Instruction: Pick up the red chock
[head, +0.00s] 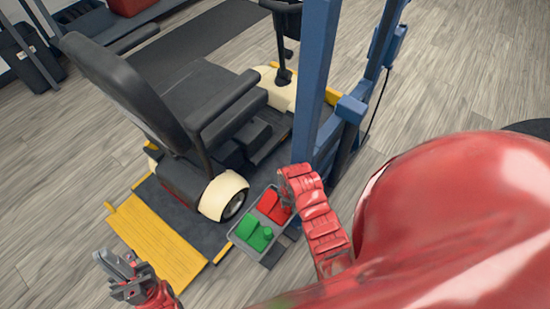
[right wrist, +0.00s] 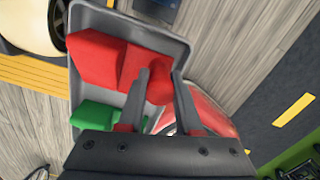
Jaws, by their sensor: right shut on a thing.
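The red chock (head: 272,205) lies in a grey two-part tray (head: 249,251), in the compartment beside a green chock (head: 255,235). In the right wrist view the red chock (right wrist: 98,58) sits within the tray wall. My right gripper (right wrist: 162,75) has its two fingers on either side of the chock's raised red part and is shut on it. In the head view my right arm hides the right gripper's fingertips and part of the chock. My left gripper (head: 122,270) is open and empty at the lower left, away from the tray.
A mobility scooter (head: 180,110) with a black seat stands on a dark platform with a yellow ramp (head: 155,240), left of the tray. A blue post (head: 315,80) rises just behind the tray. Bare wood floor (head: 470,85) lies at the right.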

